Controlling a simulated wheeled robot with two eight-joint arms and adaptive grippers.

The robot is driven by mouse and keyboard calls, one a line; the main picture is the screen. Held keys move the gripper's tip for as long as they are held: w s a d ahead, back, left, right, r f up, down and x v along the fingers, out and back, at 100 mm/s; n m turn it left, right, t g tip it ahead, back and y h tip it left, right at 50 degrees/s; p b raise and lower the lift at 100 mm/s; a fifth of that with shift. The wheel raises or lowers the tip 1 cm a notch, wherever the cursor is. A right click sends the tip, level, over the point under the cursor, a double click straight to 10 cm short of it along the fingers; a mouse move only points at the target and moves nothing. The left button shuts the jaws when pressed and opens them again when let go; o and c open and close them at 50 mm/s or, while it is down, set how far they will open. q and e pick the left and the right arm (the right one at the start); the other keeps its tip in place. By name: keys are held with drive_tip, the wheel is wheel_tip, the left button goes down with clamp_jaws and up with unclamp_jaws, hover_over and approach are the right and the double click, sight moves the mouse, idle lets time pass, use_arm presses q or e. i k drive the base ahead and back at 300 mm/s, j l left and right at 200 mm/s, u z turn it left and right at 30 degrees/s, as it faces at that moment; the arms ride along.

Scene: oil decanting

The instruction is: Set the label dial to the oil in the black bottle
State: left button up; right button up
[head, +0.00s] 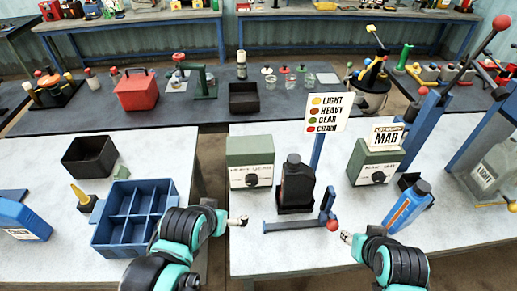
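The black bottle (297,182) stands upright on a dark base in the middle of the right table; no readable label shows on it. A green box (249,150) with a black dial (252,180) and a lettered strip, too small to read surely, stands to its left. Another green box (372,160) with a dial (378,177) stands to its right and carries a card reading MAR. My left gripper (238,221) is in front of the left box, touching nothing. My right gripper (346,237) is by the front edge, right of a red knob. Both look empty; their finger gaps are unclear.
A sign (327,113) lists LIGHT yellow, HEAVY brown, GEAR green, CHAIN red. A blue lever stand with a red knob (332,225) is in front of the bottle. A blue bottle (407,206) leans at right. A blue divided crate (128,215) fills the left table's front.

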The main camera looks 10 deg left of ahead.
sight(251, 179)
drive_tip(key=k+j+z, duration=0.2)
drive_tip(key=j, duration=0.4)
drive_tip(key=k+j+z, duration=0.25)
drive_tip(key=k+j, duration=0.15)
drive_tip(key=k+j+z, duration=0.2)
drive_tip(key=k+j, duration=0.2)
drive_tip(key=j, duration=0.2)
